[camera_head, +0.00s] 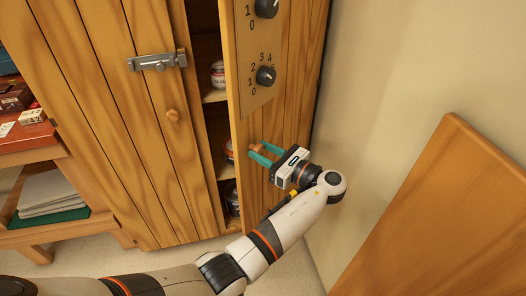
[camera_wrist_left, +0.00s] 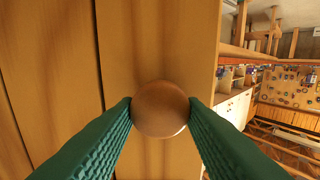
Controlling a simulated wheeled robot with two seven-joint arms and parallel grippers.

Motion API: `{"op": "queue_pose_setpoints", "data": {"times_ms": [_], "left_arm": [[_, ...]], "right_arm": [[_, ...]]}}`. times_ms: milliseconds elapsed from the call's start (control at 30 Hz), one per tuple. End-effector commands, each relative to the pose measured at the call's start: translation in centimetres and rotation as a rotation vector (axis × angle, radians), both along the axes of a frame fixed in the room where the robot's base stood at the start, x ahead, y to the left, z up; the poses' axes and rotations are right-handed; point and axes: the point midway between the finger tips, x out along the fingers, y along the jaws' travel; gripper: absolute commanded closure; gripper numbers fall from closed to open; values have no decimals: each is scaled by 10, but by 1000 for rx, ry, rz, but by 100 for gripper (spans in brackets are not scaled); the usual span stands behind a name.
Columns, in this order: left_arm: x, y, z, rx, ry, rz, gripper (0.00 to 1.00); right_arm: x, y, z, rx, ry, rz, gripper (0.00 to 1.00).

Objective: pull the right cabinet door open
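The wooden cabinet has a shut left door (camera_head: 128,110) and a right door (camera_head: 282,90) that stands partly open, with a gap between them. My left gripper (camera_head: 258,151) is at the right door's round wooden knob (camera_head: 256,147). In the left wrist view the knob (camera_wrist_left: 159,109) sits between the two green fingers (camera_wrist_left: 160,112), which touch it on both sides. The door's wood (camera_wrist_left: 150,45) fills the middle of that view. My right gripper is in neither view.
Jars (camera_head: 218,74) stand on shelves inside the gap. A shelf with folded cloths (camera_head: 48,193) is at left. A wooden panel (camera_head: 440,225) leans at right by the wall.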

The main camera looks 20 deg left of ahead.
Motion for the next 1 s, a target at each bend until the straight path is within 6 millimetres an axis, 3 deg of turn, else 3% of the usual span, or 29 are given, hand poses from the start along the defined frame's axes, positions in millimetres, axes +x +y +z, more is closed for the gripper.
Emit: {"op": "queue_pose_setpoints", "data": {"times_ms": [33,100,467,1000], "left_arm": [[0,0,-1,-1,1,-1,56],[0,0,-1,-1,1,-1,45],[0,0,5,-1,-1,-1,44],[0,0,92,-1,-1,-2,44]], "right_arm": [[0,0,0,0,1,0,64],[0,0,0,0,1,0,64],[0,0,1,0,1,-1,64],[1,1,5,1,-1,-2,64]]}}
